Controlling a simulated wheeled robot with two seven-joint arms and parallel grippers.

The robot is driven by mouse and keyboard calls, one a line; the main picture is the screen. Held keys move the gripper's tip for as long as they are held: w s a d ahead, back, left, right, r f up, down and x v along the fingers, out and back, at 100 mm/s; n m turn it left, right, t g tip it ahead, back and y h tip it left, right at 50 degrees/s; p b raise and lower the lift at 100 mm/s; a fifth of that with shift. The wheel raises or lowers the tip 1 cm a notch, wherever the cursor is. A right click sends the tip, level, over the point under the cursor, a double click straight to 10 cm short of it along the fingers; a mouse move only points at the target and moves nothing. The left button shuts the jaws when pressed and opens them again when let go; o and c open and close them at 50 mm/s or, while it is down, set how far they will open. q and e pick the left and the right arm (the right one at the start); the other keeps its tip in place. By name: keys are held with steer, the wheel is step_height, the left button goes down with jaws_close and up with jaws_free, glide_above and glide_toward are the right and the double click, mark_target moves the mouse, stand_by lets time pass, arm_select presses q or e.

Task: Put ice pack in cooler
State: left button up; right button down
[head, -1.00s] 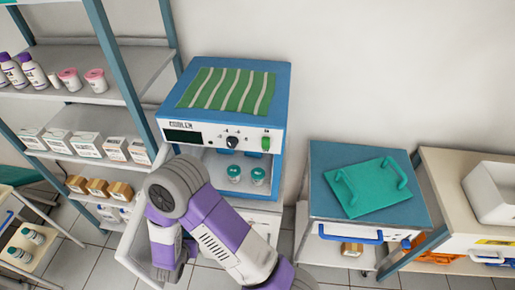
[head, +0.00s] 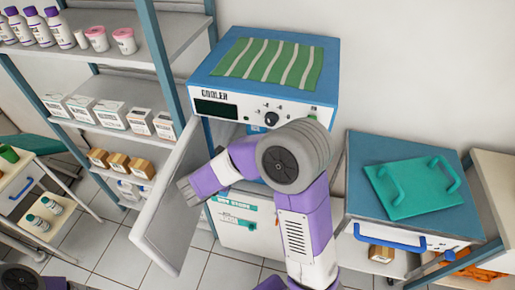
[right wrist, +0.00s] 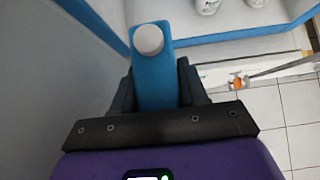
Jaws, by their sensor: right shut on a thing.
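The blue ice pack (right wrist: 155,75) with a white round cap shows in the right wrist view, upright between the dark fingers. My right gripper (right wrist: 158,92) is shut on it. In the head view my right gripper (head: 187,193) is in front of the open cooler door, left of the cooler's opening; the ice pack cannot be made out there. The cooler (head: 255,117) is a blue and white cabinet with a display and knob. Its door (head: 160,232) stands open to the left. My right arm hides most of its inside. My left gripper is not in view.
A shelf rack (head: 165,65) with bottles and boxes stands left. A teal tray (head: 410,188) lies on a cart at right. A small cart (head: 22,185) stands far left.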

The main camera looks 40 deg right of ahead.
steer(key=shift+w+d+f+b, duration=0.35)
steer(key=shift+w+d+f, duration=0.25)
steer(key=shift+w+d, duration=1.4)
steer(key=shift+w+d+f+b, duration=0.35)
steer(key=shift+w+d+f, duration=0.2)
steer(key=shift+w+d, duration=1.4)
steer(key=shift+w+d+f+b, duration=0.35)
steer(key=shift+w+d+f, duration=0.25)
steer(key=shift+w+d, duration=1.4)
steer(key=shift+s+d, duration=0.45)
steer(key=shift+f, duration=0.1)
steer(key=c, duration=0.6)
jaws_free()
steer(key=shift+f, duration=0.1)
